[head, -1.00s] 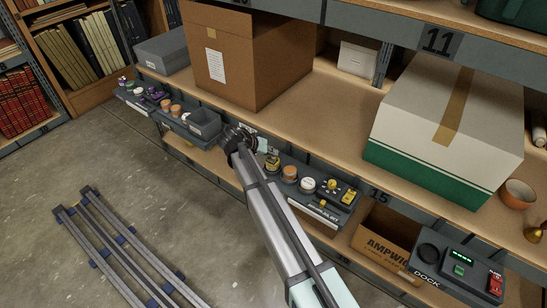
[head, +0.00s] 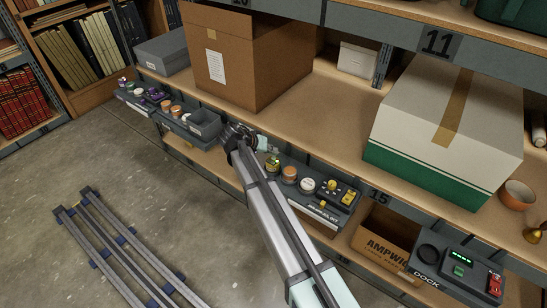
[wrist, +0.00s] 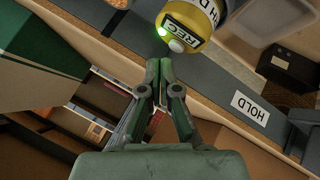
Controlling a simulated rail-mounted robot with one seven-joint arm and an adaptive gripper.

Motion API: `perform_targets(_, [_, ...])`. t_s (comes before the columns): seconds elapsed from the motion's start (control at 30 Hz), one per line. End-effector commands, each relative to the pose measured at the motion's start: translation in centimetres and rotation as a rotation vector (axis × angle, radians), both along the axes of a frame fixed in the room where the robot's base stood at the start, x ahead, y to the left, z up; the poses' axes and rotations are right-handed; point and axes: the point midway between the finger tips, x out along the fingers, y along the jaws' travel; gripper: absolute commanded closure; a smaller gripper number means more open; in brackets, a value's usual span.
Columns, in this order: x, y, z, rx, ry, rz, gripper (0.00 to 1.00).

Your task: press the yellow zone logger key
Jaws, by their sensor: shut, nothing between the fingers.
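A round yellow logger (wrist: 185,22) shows at the top middle of the wrist view. It has a dark band marked REC, a pale round key (wrist: 177,46) and a lit green lamp (wrist: 162,31). My gripper (wrist: 161,64) is shut and empty, its green fingertips just below and left of the key in the picture. I cannot tell whether they touch it. In the head view my gripper (head: 262,143) is at the shelf front, partly hidden behind my wrist. A small yellow-sided item (head: 272,163) stands just beside it; I cannot tell whether it is the logger.
A grey tray (head: 318,207) with jars and a yellow switch box (head: 349,198) is right of my gripper. A large carton (head: 285,72) stands behind. A HOLD label (wrist: 250,108) shows in the wrist view. The floor has free room.

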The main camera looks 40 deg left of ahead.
Motion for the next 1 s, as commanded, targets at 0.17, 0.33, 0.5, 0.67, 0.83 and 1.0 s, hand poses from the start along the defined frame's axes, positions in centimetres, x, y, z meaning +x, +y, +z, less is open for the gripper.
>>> perform_targets(0.17, [0.0,0.0,0.0,0.000,0.000,0.000,1.00])
perform_targets(0.33, [0.0,0.0,0.2,0.000,0.000,0.000,1.00])
perform_targets(0.5, [0.0,0.0,1.3,0.000,0.000,0.000,1.00])
perform_targets(0.67, [0.0,0.0,2.7,-0.001,0.000,0.001,1.00])
perform_targets(0.83, [0.0,0.0,4.3,0.000,-0.001,0.001,1.00])
perform_targets(1.0, [0.0,0.0,5.1,0.000,0.000,0.000,1.00])
